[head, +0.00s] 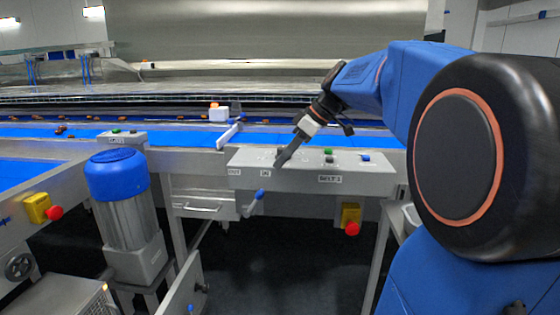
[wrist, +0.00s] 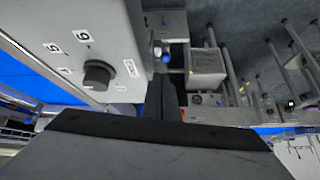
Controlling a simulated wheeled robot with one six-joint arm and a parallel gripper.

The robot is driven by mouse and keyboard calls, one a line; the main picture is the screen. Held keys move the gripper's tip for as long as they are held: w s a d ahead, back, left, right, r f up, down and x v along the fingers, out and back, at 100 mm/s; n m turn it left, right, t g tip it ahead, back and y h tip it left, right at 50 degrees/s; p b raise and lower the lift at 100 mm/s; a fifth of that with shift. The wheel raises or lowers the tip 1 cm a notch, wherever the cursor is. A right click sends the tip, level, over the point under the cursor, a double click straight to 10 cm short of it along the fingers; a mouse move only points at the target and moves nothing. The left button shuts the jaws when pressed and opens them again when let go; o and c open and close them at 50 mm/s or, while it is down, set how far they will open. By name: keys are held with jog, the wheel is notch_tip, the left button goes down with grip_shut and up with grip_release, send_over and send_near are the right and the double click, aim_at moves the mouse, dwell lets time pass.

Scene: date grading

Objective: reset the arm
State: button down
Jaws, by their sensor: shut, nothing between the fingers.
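My blue arm reaches in from the right in the head view and bends down to my gripper (head: 281,161). The dark fingers are shut and empty, close in front of or over the left part of a grey control box (head: 225,157). I cannot tell whether they touch it. In the wrist view, my gripper's fingers (wrist: 166,98) are together and point away from the camera. A black knob (wrist: 98,75) on a numbered dial sits left of them. A blue-tipped lever (wrist: 165,57) lies just beyond the fingertips.
A red stop button (head: 352,228) sits lower right. A blue belt (head: 185,138) runs behind. A blue-capped motor (head: 117,175) stands left.

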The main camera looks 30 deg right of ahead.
jog(key=shift+a, duration=0.1)
dwell(0.3)
jog(key=s+a+f+m+h, duration=0.2)
jog(key=s+a+f+m, duration=0.2)
jog(key=s+f, duration=0.6)
jog(key=s+a+f+m+h, duration=0.3)
jog(key=s+a+f+m, duration=0.1)
jog(key=s+f, duration=0.6)
jog(key=s+a, duration=0.1)
jog(key=s, duration=0.2)
jog(key=shift+s+f, duration=0.15)
jog(key=shift+s, duration=0.15)
